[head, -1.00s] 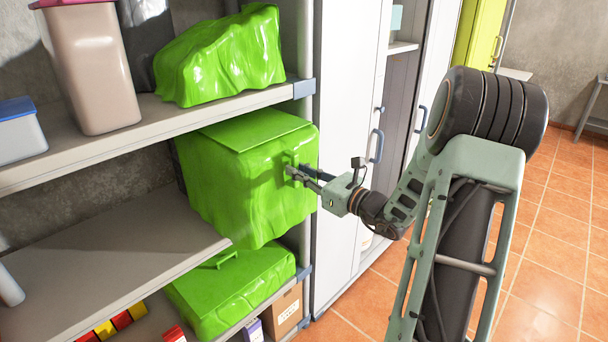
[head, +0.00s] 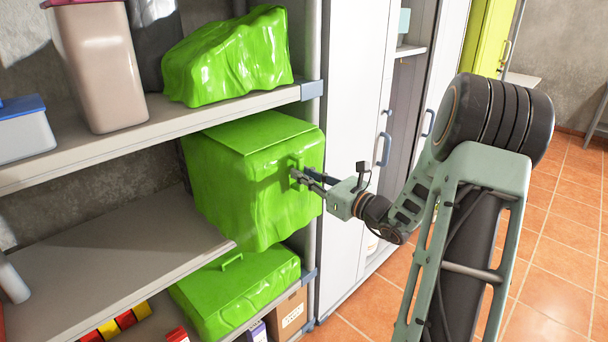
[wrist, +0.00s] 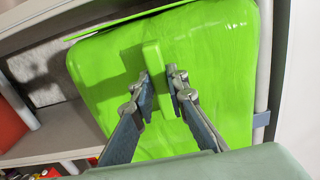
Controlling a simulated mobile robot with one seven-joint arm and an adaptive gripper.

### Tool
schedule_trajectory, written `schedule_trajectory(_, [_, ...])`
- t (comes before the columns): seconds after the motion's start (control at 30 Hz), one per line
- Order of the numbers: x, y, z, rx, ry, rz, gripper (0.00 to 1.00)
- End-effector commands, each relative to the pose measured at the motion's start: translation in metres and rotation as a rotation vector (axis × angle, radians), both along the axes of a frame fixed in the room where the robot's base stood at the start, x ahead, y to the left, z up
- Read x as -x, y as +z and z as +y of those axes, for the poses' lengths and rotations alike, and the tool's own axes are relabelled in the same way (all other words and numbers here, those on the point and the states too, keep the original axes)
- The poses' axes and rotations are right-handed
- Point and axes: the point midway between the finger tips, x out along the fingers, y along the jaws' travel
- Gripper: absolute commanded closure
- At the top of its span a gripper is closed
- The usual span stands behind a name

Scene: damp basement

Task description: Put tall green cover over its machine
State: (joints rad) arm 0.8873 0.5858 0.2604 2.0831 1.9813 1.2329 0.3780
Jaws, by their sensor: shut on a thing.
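The tall green cover (head: 250,195) is a boxy, glossy sheet with a flat top and a handle on its front face. It is upright at the right end of the middle shelf, its lower front corner reaching below the shelf's front edge. My gripper (head: 295,176) comes from the right and is shut on that handle. In the wrist view, my gripper's fingers (wrist: 161,82) lie on both sides of the green handle (wrist: 154,65), and the cover (wrist: 225,55) fills most of the picture. No machine shows; what is inside or behind the cover is hidden.
A crumpled green cover (head: 225,60) sits on the upper shelf. A low green cover with a handle (head: 235,290) is on the lower shelf beside a cardboard box (head: 290,314). White lockers (head: 350,130) stand close on the right.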

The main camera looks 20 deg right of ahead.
Motion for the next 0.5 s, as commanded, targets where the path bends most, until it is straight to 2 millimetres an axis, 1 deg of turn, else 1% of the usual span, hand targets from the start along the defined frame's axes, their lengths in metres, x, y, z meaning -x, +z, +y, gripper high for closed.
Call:
schedule_trajectory(0.37, [-0.0003,-0.0019,0.0002,0.0,0.0,-0.001,1.0])
schedule_trajectory(0.5, [-0.0046,-0.0024,0.0021,0.001,0.001,-0.001,1.0])
